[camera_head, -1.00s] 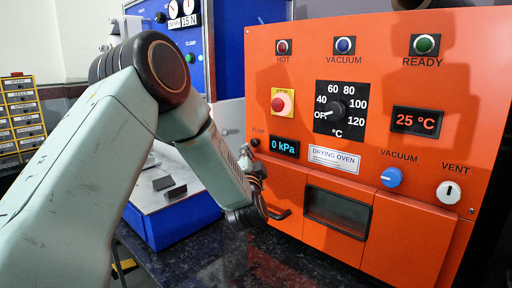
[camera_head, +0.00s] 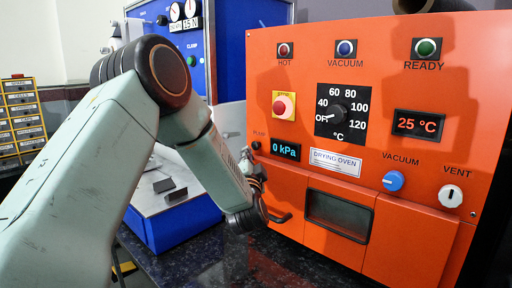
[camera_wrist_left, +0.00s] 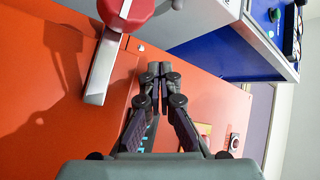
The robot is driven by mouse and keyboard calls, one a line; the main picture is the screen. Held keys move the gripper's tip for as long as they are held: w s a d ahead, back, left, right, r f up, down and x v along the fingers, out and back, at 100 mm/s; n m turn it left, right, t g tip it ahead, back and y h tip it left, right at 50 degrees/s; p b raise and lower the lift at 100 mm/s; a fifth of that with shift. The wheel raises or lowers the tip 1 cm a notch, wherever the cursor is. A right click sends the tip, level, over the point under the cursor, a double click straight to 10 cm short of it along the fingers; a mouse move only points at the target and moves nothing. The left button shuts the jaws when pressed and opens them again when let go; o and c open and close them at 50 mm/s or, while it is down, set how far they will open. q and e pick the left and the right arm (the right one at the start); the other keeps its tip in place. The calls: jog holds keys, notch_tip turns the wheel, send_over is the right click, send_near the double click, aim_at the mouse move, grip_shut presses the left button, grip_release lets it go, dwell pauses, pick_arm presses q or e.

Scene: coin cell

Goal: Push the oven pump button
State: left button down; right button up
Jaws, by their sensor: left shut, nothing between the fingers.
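The orange drying oven (camera_head: 290,60) fills the right half of the head view. Its pump button (camera_head: 256,145) is a small dark round button under the "PUMP" label, left of the "0 kPa" display (camera_head: 286,150). My left gripper (camera_head: 246,157) is just below the button, close to the panel; I cannot tell whether it touches. In the left wrist view my left gripper (camera_wrist_left: 160,70) is shut and empty, with its fingertips together in front of the orange panel. The button cannot be made out in that view. My right gripper is not in view.
A red stop button (camera_head: 280,107) sits above the display. The temperature dial (camera_head: 337,114), blue vacuum knob (camera_head: 393,181) and white vent knob (camera_head: 450,196) are to the right. A blue machine (camera_head: 228,40) stands behind left. A drawer cabinet (camera_head: 24,115) is far left.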

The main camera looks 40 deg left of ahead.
pick_arm(q)
jog(key=shift+s, duration=0.1)
dwell(0.3)
jog(key=shift+w, duration=0.55)
jog(key=shift+w, duration=0.3)
dwell(0.5)
jog(key=shift+s+p, duration=0.8)
jog(key=shift+s, duration=0.05)
jog(key=s+p, duration=0.4)
jog(key=s, duration=0.2)
jog(key=shift+a, duration=0.25)
